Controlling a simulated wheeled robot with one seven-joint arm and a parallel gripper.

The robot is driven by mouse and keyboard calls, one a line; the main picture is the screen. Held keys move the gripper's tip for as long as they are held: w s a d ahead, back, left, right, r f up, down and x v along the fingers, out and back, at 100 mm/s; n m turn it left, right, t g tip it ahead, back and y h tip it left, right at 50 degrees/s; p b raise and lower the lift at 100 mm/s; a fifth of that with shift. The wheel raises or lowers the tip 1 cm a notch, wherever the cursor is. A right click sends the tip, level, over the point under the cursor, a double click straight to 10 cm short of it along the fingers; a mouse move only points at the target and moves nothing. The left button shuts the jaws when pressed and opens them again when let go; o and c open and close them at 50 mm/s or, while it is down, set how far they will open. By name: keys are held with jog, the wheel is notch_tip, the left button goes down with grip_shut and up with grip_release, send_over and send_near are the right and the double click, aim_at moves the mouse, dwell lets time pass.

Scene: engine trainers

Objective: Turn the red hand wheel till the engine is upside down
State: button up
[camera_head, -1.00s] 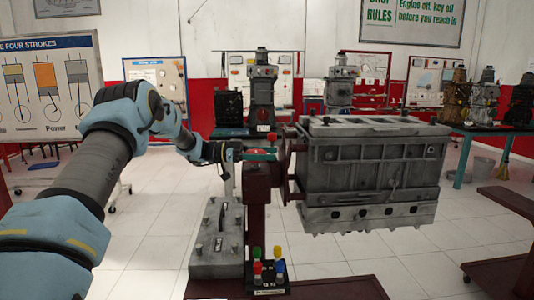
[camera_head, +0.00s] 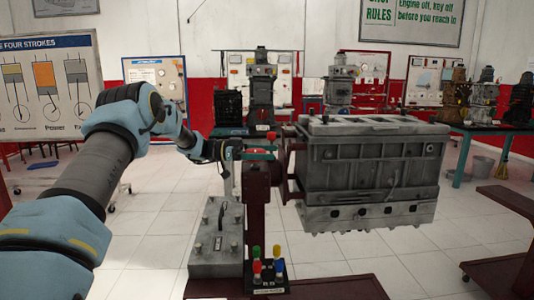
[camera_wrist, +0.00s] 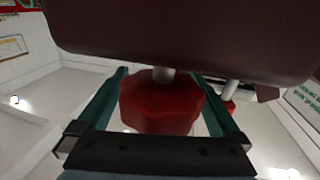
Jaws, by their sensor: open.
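The red hand wheel (camera_wrist: 160,104) is a lobed knob on a pale shaft under a dark red housing in the wrist view. It shows small at the stand in the head view (camera_head: 258,151). My gripper (camera_wrist: 163,80) is open, with one green finger on each side of the wheel. I cannot tell whether either finger touches it. The grey engine (camera_head: 370,165) hangs at the right of the dark red stand (camera_head: 257,215). A flat plate is on top of the engine, and a paler section with a ragged edge is at its bottom.
A grey cover-like part (camera_head: 217,240) stands left of the stand's post. Colourful-handled items (camera_head: 267,266) sit low at its front. A teal table (camera_head: 490,128) with engines is at the right back.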

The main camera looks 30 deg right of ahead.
jog(key=b+v, duration=0.3)
jog(key=v, duration=0.7)
jog(key=shift+w+a, duration=0.2)
jog(key=shift+a, duration=0.1)
